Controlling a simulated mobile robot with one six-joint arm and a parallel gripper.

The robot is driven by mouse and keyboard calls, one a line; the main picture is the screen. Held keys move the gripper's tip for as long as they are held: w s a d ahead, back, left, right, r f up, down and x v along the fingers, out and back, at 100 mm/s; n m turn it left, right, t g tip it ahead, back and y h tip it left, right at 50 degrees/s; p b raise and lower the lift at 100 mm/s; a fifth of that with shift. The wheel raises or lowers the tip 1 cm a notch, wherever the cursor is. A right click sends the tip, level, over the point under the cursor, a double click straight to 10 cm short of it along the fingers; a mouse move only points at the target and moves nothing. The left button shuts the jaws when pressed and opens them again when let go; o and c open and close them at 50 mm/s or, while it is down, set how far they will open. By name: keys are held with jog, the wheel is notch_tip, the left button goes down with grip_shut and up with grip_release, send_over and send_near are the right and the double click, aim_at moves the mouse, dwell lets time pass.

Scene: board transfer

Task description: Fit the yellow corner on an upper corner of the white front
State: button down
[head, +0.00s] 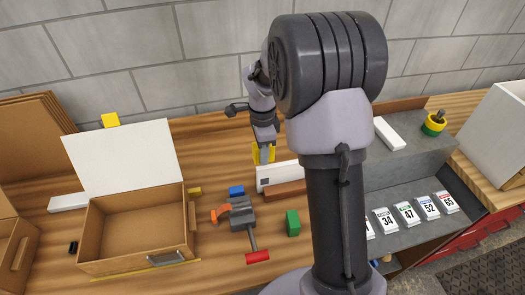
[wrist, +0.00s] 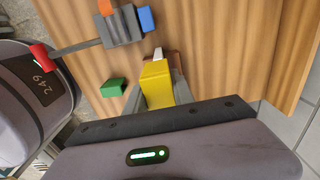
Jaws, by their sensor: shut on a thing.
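The white front (head: 120,157) is a flat panel standing upright, slightly tilted, behind an open wooden box (head: 95,222).
A grey clamp (head: 241,212) with orange and red parts, a blue block (head: 236,191) and a green block (head: 292,222) lie right of the box. A small yellow piece (head: 194,191) is beside it. My arm hides part of the bench. Numbered cards (head: 407,215) lie on the right.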

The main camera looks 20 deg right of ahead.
aim_at(262, 168)
jog(key=shift+f+b, duration=3.65)
jog(key=shift+f, duration=1)
jog(key=shift+f, duration=0.15)
jog(key=c, duration=1)
grip_release()
notch_tip(262, 168, up, 18)
jog(key=p, duration=0.5)
jog(key=shift+f, duration=0.25)
